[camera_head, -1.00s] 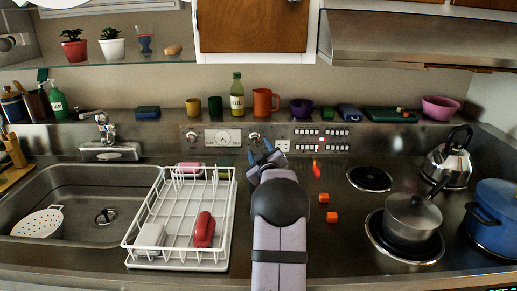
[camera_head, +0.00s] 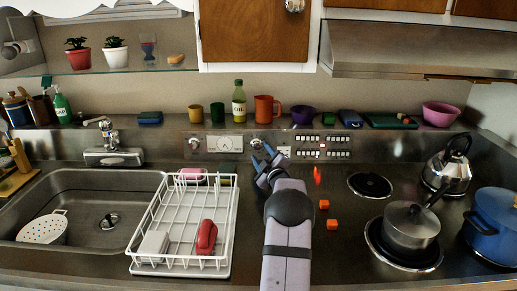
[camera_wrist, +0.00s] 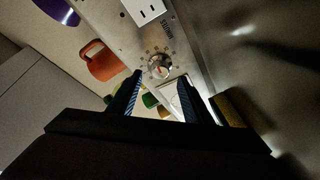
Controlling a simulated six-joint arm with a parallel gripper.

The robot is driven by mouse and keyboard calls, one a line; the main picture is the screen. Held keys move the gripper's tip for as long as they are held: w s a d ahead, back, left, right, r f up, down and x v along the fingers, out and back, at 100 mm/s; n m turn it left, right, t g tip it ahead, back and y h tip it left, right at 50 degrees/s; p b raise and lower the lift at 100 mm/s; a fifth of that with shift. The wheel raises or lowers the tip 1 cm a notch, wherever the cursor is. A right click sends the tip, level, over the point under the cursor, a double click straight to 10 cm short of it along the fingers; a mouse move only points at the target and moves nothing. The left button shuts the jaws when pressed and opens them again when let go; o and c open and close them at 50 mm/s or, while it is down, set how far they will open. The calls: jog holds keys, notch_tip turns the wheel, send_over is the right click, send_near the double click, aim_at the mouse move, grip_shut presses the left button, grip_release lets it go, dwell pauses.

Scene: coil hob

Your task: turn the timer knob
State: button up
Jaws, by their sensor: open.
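The timer knob (camera_wrist: 159,67) is a small round dial with a red mark and a ring of printed marks, on the steel back panel. In the head view the knob (camera_head: 256,143) sits right of the white clock face (camera_head: 225,143). My gripper (camera_head: 264,154) is just in front of and below it, with blue fingertips apart. In the wrist view my gripper (camera_wrist: 159,79) is open, and the knob appears between and slightly beyond the fingertips. I cannot tell whether either finger touches it. Nothing is held.
A white socket (camera_wrist: 146,10) is near the knob. An orange mug (camera_head: 265,108) and oil bottle (camera_head: 239,104) stand on the ledge above. A white dish rack (camera_head: 135,252) is left of my arm.

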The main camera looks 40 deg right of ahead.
aim_at(257, 147)
jog(key=shift+p+x, duration=0.45)
jog(key=shift+x, duration=1.3)
jog(key=c, duration=1.1)
jog(key=shift+o, duration=0.2)
jog(key=shift+f+m+b, duration=0.35)
jog(key=shift+m+b, duration=0.15)
jog(key=shift+b, duration=0.5)
jog(key=shift+a+m+b, duration=0.1)
jog(key=shift+m+b, duration=0.3)
jog(key=shift+b, duration=0.25)
jog(key=shift+r+h, duration=0.2)
jog(key=shift+h, duration=0.1)
